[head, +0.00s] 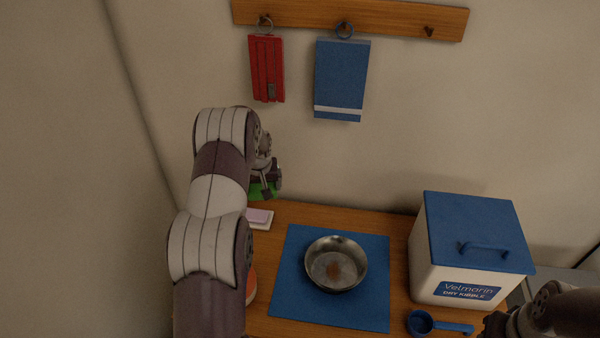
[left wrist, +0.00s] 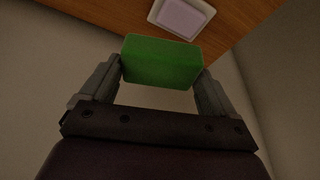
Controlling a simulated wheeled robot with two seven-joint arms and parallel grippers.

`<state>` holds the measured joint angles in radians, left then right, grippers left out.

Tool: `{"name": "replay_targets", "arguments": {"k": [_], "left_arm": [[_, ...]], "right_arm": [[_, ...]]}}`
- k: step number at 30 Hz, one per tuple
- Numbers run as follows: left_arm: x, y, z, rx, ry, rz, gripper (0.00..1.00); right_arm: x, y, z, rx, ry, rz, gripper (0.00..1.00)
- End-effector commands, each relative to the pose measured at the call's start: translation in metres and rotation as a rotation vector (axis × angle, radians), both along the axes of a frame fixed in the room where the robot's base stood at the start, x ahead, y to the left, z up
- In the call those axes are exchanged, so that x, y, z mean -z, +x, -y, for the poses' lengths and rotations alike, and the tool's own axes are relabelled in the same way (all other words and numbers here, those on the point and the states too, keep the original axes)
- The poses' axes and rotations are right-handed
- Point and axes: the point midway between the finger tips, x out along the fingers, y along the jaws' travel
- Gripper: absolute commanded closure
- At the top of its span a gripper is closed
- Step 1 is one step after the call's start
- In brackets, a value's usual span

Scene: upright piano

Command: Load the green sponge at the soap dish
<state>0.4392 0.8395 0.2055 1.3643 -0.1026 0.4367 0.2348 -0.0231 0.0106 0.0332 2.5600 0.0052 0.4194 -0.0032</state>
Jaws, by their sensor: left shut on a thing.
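The green sponge (left wrist: 161,62) is held between the two fingers of my left gripper (left wrist: 160,85) in the left wrist view. In the head view a green part of the sponge (head: 258,190) shows below my left gripper (head: 270,182), partly hidden by my arm. The soap dish, a white dish (head: 262,226) with a pale lilac bar (head: 258,215) on it, stands at the table's back left. It also shows in the left wrist view as a white rim (left wrist: 156,15), beyond the sponge and apart from it. My right arm shows at the lower right, but its fingertips cannot be made out.
A metal bowl (head: 336,264) with brown residue sits on a blue mat (head: 290,300). A white bin with a blue lid (head: 470,235) and a blue scoop (head: 421,322) are at right. A red item (head: 266,68) and blue item (head: 341,75) hang above.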

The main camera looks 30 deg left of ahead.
Motion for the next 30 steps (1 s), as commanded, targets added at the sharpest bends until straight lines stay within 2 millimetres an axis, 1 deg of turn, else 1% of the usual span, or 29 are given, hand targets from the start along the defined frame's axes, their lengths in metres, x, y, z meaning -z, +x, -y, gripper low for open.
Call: {"name": "replay_targets", "arguments": {"k": [1,3,5,8,12,16,20,22,30], "left_arm": [[-0.003,-0.009,-0.010,0.006,-0.001,-0.002,0.35],[0.003,-0.019,-0.020,0.039,-0.001,-0.001,0.35],[0.009,-0.022,-0.023,0.076,-0.001,0.000,0.35],[0.016,-0.021,-0.021,0.143,-0.001,0.001,0.35],[0.016,-0.016,-0.023,0.226,0.000,0.002,0.35],[0.017,-0.014,-0.023,0.273,0.001,0.001,0.35],[0.024,-0.014,-0.023,0.281,0.000,0.002,0.35],[0.031,-0.014,-0.023,0.281,0.000,0.001,0.35],[0.067,-0.014,-0.023,0.281,0.001,0.001,0.35]], "right_arm": [[-0.009,0.000,0.000,0.000,0.000,0.000,0.57],[-0.012,0.000,0.000,0.000,0.000,0.000,0.57],[-0.011,0.000,0.000,0.000,0.000,0.000,0.57],[-0.010,0.000,0.000,0.000,0.000,0.000,0.57],[-0.010,0.000,0.000,0.000,0.000,0.000,0.57],[-0.009,0.000,0.000,0.000,0.000,0.000,0.57],[-0.003,0.000,0.000,0.000,0.000,0.000,0.57],[0.002,0.000,0.000,0.000,0.000,0.000,0.57],[0.027,0.000,0.000,0.000,0.000,0.000,0.57]]}}
